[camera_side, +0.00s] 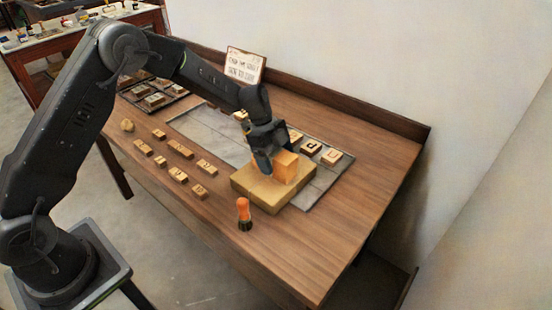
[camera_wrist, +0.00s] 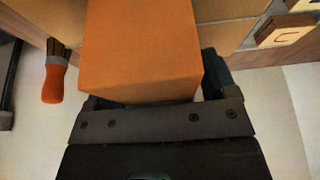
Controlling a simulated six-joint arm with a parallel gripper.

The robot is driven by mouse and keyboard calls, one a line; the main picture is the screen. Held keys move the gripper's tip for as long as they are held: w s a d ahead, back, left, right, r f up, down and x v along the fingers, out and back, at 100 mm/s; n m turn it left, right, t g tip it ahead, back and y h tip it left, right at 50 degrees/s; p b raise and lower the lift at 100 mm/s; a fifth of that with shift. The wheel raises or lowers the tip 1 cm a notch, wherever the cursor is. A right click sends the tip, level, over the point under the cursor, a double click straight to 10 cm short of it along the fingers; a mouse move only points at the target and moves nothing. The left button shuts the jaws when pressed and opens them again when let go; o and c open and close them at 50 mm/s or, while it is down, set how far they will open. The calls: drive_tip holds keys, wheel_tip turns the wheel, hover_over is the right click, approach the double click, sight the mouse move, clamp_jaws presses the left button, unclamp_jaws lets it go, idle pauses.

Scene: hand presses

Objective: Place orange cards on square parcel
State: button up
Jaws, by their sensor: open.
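The orange cards (camera_side: 287,166) form a block on top of the square parcel (camera_side: 258,190), a flat tan box on the table. My gripper (camera_side: 274,163) is down at the block, just above the parcel. In the wrist view the orange cards (camera_wrist: 138,48) stand between the two open fingers of my gripper (camera_wrist: 150,94). The block's underside and its contact with the parcel are hidden.
An orange-handled brush (camera_side: 243,213) stands in front of the parcel. Several wooden stamps lie to the left, and lettered stamps (camera_side: 331,156) sit behind on the grey mat (camera_side: 215,132). A sign (camera_side: 244,66) stands at the back. The table's right end is clear.

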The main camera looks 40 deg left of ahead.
drive_tip(key=v, duration=1.1)
drive_tip(key=shift+a+r, duration=0.1)
drive_tip(key=shift+r, duration=0.05)
drive_tip(key=shift+a+r, duration=0.2)
drive_tip(key=shift+r, duration=0.2)
drive_tip(key=shift+s+r, duration=0.2)
drive_tip(key=shift+r, duration=0.1)
drive_tip(key=s+r+n+t+y, duration=0.25)
drive_tip(key=s+r+n, duration=0.65)
drive_tip(key=s+r, duration=0.45)
drive_tip(key=s+f+n+t+y, duration=0.2)
drive_tip(key=s+n, duration=0.7)
drive_tip(key=s, duration=0.8)
drive_tip(key=shift+f+t, duration=0.4)
drive_tip(key=shift+t, duration=0.15)
